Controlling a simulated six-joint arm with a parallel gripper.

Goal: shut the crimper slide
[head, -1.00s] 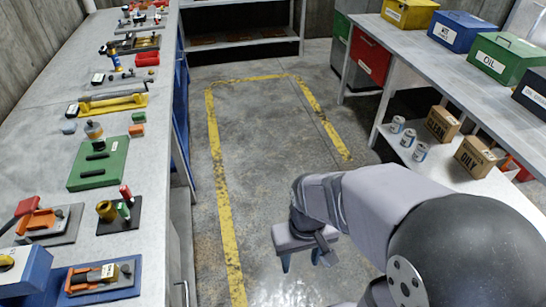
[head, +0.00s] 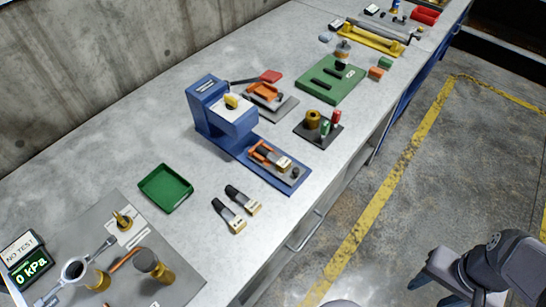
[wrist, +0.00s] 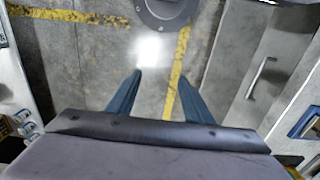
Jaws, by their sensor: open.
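The blue crimper (head: 206,108) stands on the bench in the middle of the head view, with a yellow part on its head. Its blue base (head: 297,180) runs toward the bench's front edge. My gripper (head: 436,292) is open and empty over the floor at lower right, well away from the bench. Its two fingers also show apart in the wrist view (wrist: 158,76).
Two loose cartridges (head: 238,207) and a green tray (head: 165,188) lie left of the crimper. A dark stand (head: 318,128) with knobs and a green plate (head: 332,78) lie to its right. A drawer handle (head: 305,232) juts from the bench front. The floor aisle is clear.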

